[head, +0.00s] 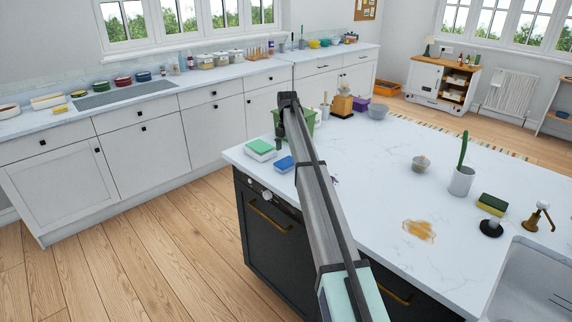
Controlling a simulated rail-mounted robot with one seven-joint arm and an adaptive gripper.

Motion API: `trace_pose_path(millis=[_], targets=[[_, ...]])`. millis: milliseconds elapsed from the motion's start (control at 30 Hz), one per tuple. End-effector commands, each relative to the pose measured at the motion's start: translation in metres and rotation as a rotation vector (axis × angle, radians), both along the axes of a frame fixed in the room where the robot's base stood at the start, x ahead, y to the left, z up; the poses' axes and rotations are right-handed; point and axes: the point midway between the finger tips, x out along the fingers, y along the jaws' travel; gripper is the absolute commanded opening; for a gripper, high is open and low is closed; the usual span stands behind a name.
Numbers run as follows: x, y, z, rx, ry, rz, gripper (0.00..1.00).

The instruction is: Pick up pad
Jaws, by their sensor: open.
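Several pad-like things lie on the white island counter (370,185). A green-topped white pad (260,149) is near its left corner. A smaller blue pad with a pale underside (284,164) lies just to the right and nearer. A green and yellow sponge pad (492,203) is at the right, by the sink. I cannot tell which one is the task's pad. My gripper (280,147) is small and dark at the far end of my arm, in front of a green container (307,122). It appears empty and open, beyond and above the two left pads.
My arm hides part of the counter.

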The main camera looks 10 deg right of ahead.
Motion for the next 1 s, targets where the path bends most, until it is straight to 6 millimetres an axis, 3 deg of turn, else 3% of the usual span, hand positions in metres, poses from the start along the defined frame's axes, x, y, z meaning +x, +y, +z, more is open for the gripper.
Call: trace_pose_path(millis=[167,433,700,733,767,900,1000], targets=[[0.000,0.002,-0.010,0.000,0.000,0.000,0.92],[0.000,0.005,-0.045,0.000,0.001,0.000,0.92],[0.001,0.004,-0.052,0.001,-0.001,0.000,0.92],[0.000,0.005,-0.052,0.001,-0.001,0.000,0.88],[0.000,0.004,-0.052,0.001,-0.001,0.000,0.78],[0.000,0.004,-0.052,0.000,0.000,0.000,0.28],[0.000,0.004,-0.052,0.000,0.000,0.000,0.25]])
